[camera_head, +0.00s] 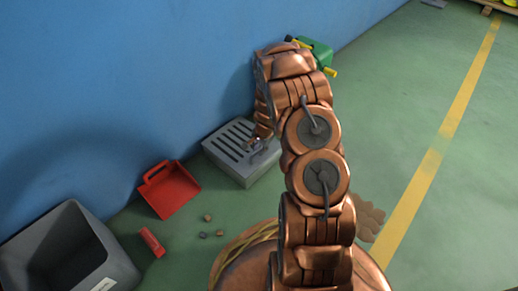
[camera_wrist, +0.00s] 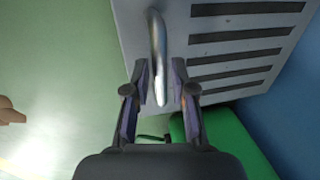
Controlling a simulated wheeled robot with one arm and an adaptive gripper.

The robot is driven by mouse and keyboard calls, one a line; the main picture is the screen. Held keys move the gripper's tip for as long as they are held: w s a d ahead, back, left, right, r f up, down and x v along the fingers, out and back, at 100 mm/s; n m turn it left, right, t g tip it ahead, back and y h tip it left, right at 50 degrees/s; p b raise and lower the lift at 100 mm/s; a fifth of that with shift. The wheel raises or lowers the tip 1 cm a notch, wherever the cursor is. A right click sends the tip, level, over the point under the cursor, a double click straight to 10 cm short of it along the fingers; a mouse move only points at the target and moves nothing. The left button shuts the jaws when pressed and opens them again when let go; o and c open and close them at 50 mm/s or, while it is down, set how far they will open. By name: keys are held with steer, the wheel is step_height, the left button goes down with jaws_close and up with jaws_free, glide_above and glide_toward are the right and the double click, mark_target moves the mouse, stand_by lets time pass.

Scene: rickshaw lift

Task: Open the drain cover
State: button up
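The drain cover (camera_head: 228,143) is a grey slotted lid on a low grey box by the blue wall in the head view. In the wrist view its slotted top (camera_wrist: 205,60) fills the upper right. A curved metal handle (camera_wrist: 156,40) stands near the lid's edge. My gripper (camera_wrist: 161,80) is open, with one finger on each side of the handle's lower end. A gap shows between the handle and each finger. In the head view my arm hides part of the box. The lid looks closed.
A red dustpan (camera_head: 172,190), a red object (camera_head: 152,242), small brown lumps (camera_head: 208,217) and a dark grey bin (camera_head: 65,255) are to the left. A green container (camera_head: 319,52) stands behind my arm. Green floor is free at right, past a yellow line (camera_head: 435,155).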

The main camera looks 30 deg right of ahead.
jaws_close()
steer(key=shift+r, duration=0.15)
stand_by(0.4)
